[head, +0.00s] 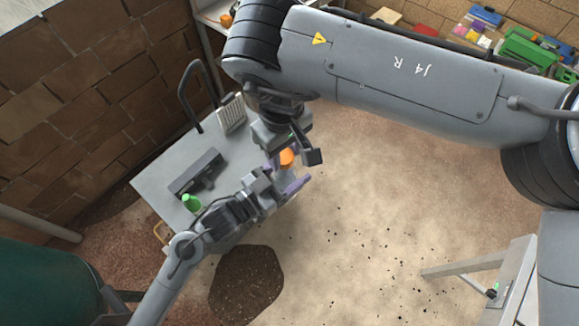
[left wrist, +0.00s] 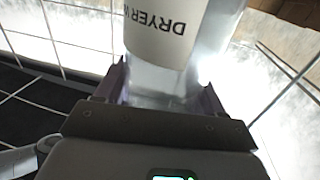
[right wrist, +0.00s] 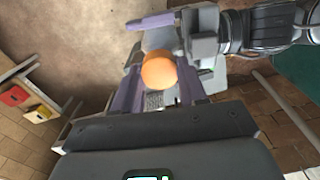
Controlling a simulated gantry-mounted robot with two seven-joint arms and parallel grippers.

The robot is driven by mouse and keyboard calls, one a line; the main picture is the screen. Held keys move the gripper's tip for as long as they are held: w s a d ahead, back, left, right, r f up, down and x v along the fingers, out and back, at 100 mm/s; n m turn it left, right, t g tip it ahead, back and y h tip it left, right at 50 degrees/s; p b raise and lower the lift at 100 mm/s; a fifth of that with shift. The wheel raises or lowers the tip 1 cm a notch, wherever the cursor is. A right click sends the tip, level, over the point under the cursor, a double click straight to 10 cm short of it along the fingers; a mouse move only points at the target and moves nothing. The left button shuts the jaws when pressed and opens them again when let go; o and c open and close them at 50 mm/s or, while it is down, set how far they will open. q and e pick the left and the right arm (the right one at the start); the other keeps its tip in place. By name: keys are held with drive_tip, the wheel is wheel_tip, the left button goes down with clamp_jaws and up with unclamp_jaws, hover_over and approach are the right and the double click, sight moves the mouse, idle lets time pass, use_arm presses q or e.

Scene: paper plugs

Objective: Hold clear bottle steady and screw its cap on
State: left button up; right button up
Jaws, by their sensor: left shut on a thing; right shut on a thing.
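The clear bottle (left wrist: 150,78) has a white label with dark lettering, upside down in the left wrist view. My left gripper (left wrist: 160,90) is shut on its body, with one purple finger at each side. In the head view my left gripper (head: 289,183) is low, below the orange cap (head: 287,157), and the bottle is mostly hidden. My right gripper (head: 296,155) is above it, shut on the orange cap, which shows between its fingers in the right wrist view (right wrist: 159,72). I cannot tell how far the cap sits on the bottle's neck.
A grey cart (head: 160,178) stands to the left, with a black tool-like object (head: 197,172), a green bottle (head: 191,202) and a pale slotted block (head: 231,113) on it. Open floor (head: 400,190) lies to the right. A dark green tank (head: 45,285) is at lower left.

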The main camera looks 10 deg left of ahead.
sight(285, 183)
idle(0.6)
drive_tip(key=shift+f, duration=0.8)
drive_tip(key=shift+f, duration=0.55)
drive_tip(key=m, duration=0.9)
drive_tip(key=shift+m, duration=0.4)
